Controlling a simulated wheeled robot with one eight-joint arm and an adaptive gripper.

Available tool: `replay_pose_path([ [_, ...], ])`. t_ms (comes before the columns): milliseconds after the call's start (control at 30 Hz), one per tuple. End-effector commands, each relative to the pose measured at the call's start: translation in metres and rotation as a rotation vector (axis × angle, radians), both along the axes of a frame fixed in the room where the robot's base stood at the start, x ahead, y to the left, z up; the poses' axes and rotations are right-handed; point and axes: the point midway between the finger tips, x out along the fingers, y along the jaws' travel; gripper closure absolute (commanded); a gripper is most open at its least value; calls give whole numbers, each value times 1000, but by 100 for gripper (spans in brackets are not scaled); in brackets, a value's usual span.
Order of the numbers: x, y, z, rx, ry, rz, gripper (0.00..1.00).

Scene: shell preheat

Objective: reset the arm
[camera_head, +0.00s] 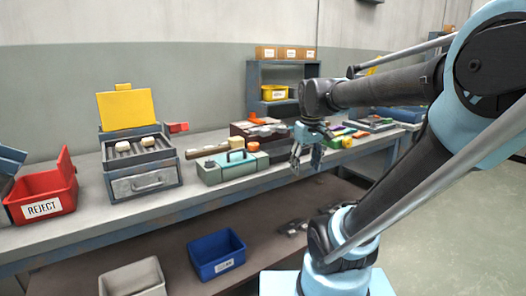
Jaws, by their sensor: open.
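My arm comes in from the right side of the head view and bends over the front edge of the bench. My gripper (306,168) hangs pointing down at the bench's front edge, near the middle right. Its fingers are apart and nothing shows between them. It is just right of a teal and grey toolbox-like case (232,167) and appears apart from it. My forearm hides part of the bench's right end.
The long grey bench (92,226) holds a heater-like box (141,168) with a raised yellow lid and two pale pieces on top. A red REJECT bin (43,194) stands at left. A blue bin (216,254) and a pale bin (133,278) sit below. Open floor lies at right.

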Motion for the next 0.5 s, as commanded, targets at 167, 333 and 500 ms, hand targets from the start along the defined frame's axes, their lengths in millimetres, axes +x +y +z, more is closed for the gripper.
replay_pose_path([
  [167,-43,-21,-44,12,-24,-123,43],
  [333,-78,-35,-87,23,-44,-234,43],
  [500,-101,-43,-119,33,-60,-313,43],
])
